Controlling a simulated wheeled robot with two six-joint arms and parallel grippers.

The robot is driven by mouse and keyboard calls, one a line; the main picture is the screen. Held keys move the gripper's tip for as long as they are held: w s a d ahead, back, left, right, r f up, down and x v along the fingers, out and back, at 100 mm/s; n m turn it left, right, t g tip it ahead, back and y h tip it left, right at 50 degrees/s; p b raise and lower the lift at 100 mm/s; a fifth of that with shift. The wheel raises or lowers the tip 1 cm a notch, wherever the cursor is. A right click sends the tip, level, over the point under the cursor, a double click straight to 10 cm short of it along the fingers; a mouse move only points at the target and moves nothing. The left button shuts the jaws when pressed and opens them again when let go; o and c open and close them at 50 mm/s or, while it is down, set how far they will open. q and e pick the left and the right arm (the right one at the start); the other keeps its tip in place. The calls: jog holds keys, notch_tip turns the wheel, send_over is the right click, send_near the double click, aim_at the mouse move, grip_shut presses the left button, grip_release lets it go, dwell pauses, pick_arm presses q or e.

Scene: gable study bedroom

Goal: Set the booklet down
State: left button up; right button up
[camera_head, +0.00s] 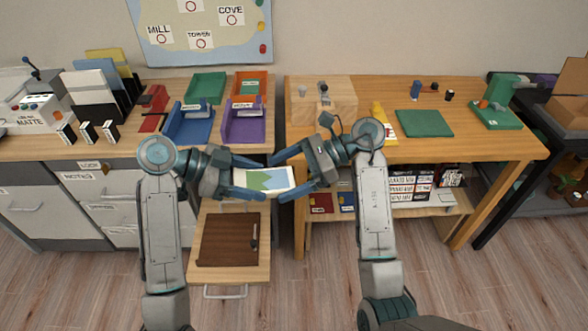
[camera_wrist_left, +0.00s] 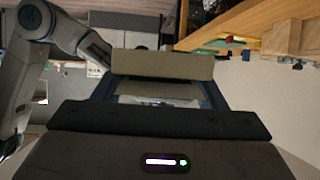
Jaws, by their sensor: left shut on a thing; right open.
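The booklet (camera_head: 264,181), pale with green and blue shapes on its cover, is held in the air between my two grippers, in front of the desk gap and above the open drawer. My left gripper (camera_head: 255,180) is shut on its left side. My right gripper (camera_head: 284,179) has its fingers spread around the booklet's right end and is open; whether they touch it I cannot tell. In the left wrist view a pale flat piece (camera_wrist_left: 163,65) shows beyond my left gripper's dark body, likely the booklet seen edge-on.
An open drawer (camera_head: 210,274) with a brown inside lies below. Blue (camera_head: 188,136), purple (camera_head: 243,139) and green (camera_head: 206,87) trays stand on the left desk. A green mat (camera_head: 425,123) lies on the right desk (camera_head: 470,145). Books sit on the shelf beneath.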

jog(key=c, duration=1.1)
pick_arm(q)
jog(key=o, duration=1.1)
